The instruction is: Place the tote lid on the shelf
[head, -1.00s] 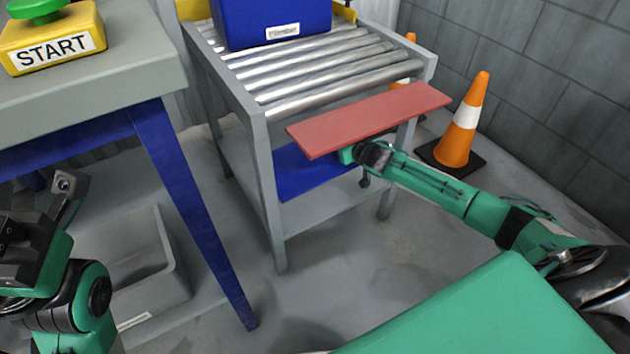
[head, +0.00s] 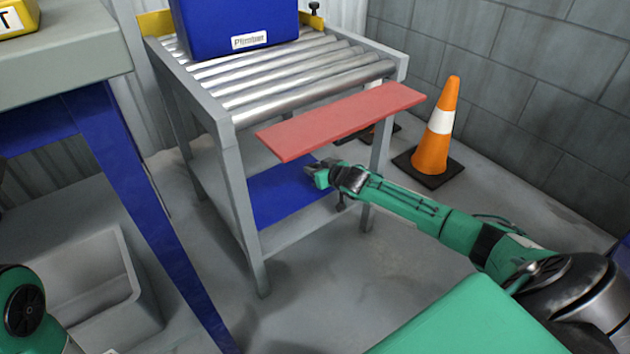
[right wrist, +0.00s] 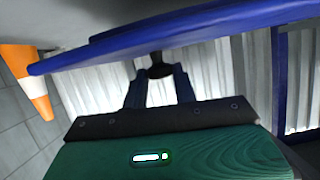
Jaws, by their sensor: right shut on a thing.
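The blue tote lid (head: 275,197) is a flat panel within the lower level of the roller table, at the grey lower shelf (head: 205,175). My right gripper (head: 315,174) reaches in from the right below the red panel and is at the lid's right side. In the right wrist view the gripper (right wrist: 160,88) is shut on a black knob (right wrist: 159,66) of the lid (right wrist: 200,30), which spans the top of the picture. I cannot tell whether the lid rests on the shelf or hovers just above it. My left gripper is out of view.
A red panel (head: 340,120) juts from the table's front, above my right gripper. A blue tote (head: 235,22) stands on the rollers (head: 300,85). An orange cone (head: 437,130) stands to the right. A grey bin (head: 118,290) lies at lower left beside a blue-legged bench (head: 130,180).

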